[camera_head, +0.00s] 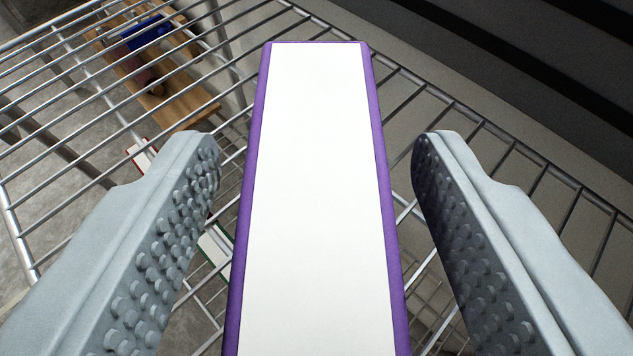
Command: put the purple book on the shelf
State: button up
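The purple book (318,190) is between the two fingers of my gripper (316,170), in the middle of the head camera view. Its white page edge faces me, with a purple cover on each side. The fingers are grey with studded inner pads. A gap shows between each finger and the book, so the gripper is open around it and not touching it. A wire shelf (95,88) of metal rods lies beneath and around the book. The near end of the book is cut off by the bottom edge of the picture.
Through the wires at upper left, a wooden surface (190,103) with a blue object (147,33) shows lower down. A red-edged white item (141,157) and a green-edged white item (214,245) show below the rods. A dark ribbed wall (480,60) rises at upper right.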

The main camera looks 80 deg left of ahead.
jog(key=shift+r, duration=0.15)
jog(key=shift+d+r, duration=0.15)
jog(key=shift+d, duration=0.2)
jog(key=v, duration=0.4)
jog(key=shift+s+d+r, duration=0.1)
jog(key=shift+d, duration=0.15)
jog(key=s+d, duration=0.2)
jog(key=d, duration=0.9)
jog(key=shift+s+d, duration=0.2)
jog(key=shift+s, duration=0.2)
